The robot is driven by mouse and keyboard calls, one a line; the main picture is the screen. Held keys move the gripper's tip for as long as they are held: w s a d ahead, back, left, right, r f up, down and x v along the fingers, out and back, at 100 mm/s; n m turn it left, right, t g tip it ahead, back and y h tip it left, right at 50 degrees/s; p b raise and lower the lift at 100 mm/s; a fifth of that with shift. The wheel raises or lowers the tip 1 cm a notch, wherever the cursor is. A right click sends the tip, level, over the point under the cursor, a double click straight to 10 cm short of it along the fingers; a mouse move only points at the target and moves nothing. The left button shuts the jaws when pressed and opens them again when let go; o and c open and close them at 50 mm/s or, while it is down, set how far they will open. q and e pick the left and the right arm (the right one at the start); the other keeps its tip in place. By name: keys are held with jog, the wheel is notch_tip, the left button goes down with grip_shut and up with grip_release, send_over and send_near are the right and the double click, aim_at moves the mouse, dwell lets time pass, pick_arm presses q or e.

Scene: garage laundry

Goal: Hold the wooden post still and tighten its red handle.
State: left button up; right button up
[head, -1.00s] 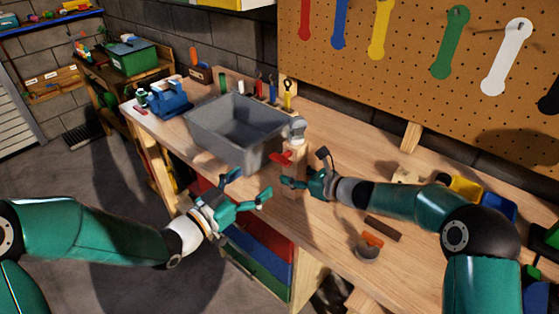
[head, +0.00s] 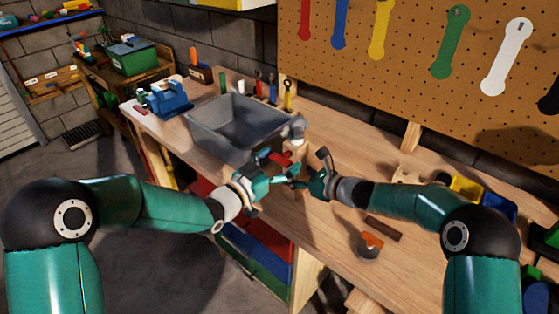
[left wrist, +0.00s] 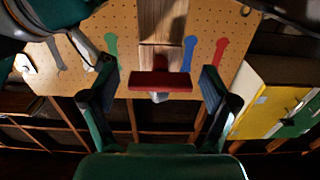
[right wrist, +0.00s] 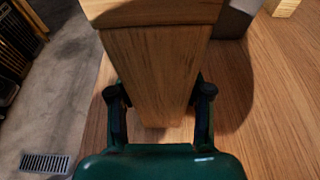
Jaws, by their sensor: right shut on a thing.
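The wooden post (right wrist: 155,70) stands at the front edge of the workbench; in the head view it is mostly hidden by my grippers. My right gripper (right wrist: 160,95) is shut on the post, one finger on each side. The red handle (left wrist: 163,82) is a short bar across the post, lying between the fingers of my left gripper (left wrist: 160,88). Those fingers are open, with a gap at each end of the bar. In the head view my left gripper (head: 280,172) is right at the handle (head: 279,158), beside my right gripper (head: 307,180).
A grey tub (head: 235,125) sits on the bench (head: 340,225) behind the post, with a grey metal fitting (head: 297,127) near its corner. A blue vise-like tool (head: 165,98) stands at the left. An orange and grey object (head: 371,243) and a brown block (head: 383,228) lie at the right.

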pick_arm(q)
jog(key=c, duration=1)
